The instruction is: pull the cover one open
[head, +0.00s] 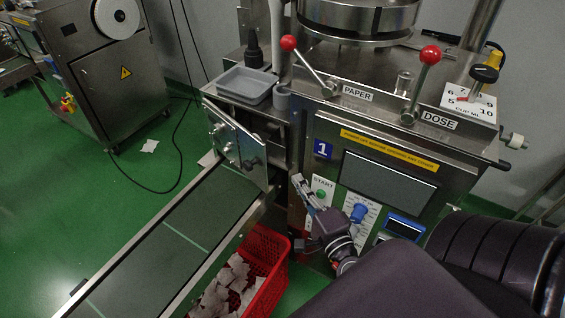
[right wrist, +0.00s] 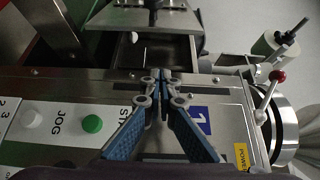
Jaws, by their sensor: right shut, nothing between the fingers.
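The metal cover (head: 236,142) is a steel plate with round fittings on its face, at the left of the machine marked 1 (head: 321,149). It stands swung out from the machine body, over the end of the conveyor, with a gap behind it. In the right wrist view a steel plate, probably this cover (right wrist: 140,15), is at the top, with a dark opening below it. My right gripper (head: 299,180) is shut and empty beside the left edge of the front panel, apart from the cover. Its closed fingertips (right wrist: 160,76) point towards the opening. My left gripper is not in view.
A green conveyor belt (head: 165,237) runs to the lower left. A red crate (head: 272,262) with teabags stands beside it. A grey tray (head: 246,85) sits above the cover. The green START button (head: 321,194) and blue knob (head: 358,212) are close to my right gripper.

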